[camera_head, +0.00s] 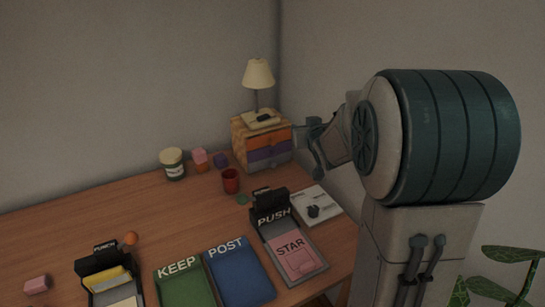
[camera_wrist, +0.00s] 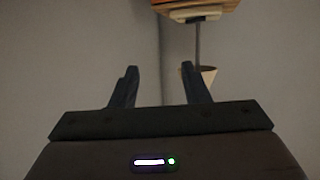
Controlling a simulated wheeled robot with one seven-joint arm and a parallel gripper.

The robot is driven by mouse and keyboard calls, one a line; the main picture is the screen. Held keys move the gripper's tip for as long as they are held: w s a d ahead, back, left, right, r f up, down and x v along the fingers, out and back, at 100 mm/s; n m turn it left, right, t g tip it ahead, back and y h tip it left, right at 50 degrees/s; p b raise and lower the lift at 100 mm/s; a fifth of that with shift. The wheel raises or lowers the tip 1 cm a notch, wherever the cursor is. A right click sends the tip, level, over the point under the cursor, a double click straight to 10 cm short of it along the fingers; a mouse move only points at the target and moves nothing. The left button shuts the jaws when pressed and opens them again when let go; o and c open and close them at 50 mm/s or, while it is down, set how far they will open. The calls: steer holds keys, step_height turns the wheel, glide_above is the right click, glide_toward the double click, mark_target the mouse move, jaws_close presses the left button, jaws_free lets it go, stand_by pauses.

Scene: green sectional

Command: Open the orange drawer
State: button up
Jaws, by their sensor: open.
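The small drawer box (camera_head: 240,138) stands at the back right of the desk, with patterned wooden sides. My gripper (camera_head: 306,147) is just right of the box in the head view, apart from the drawer as far as I can tell. In the wrist view my gripper (camera_wrist: 159,75) is open, with nothing between its fingers. Part of the box (camera_wrist: 205,8) shows at the top edge there.
A lamp (camera_head: 257,74) stands on the box, beside a small dark item; the lamp also shows in the wrist view (camera_wrist: 207,74). The wall is close behind.

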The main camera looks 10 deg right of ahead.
mark_target(274, 143)
steer(key=w+a+f+n+t+y+b, duration=0.2)
steer(key=w+f+y+b, duration=0.15)
steer(key=f, duration=0.45)
steer(key=w+a+f+n+t+y+b, duration=0.1)
steer(key=w+f+y+b, duration=0.1)
steer(key=w+f+b, duration=0.35)
steer(key=w, duration=0.1)
steer(key=w+a+f+p, duration=0.1)
steer(key=w, duration=0.1)
steer(key=w+a, duration=0.1)
steer(key=w, duration=0.1)
steer(key=shift+w+a+f+p, duration=0.15)
steer(key=shift+a+p, duration=0.1)
steer(key=shift+p, duration=0.05)
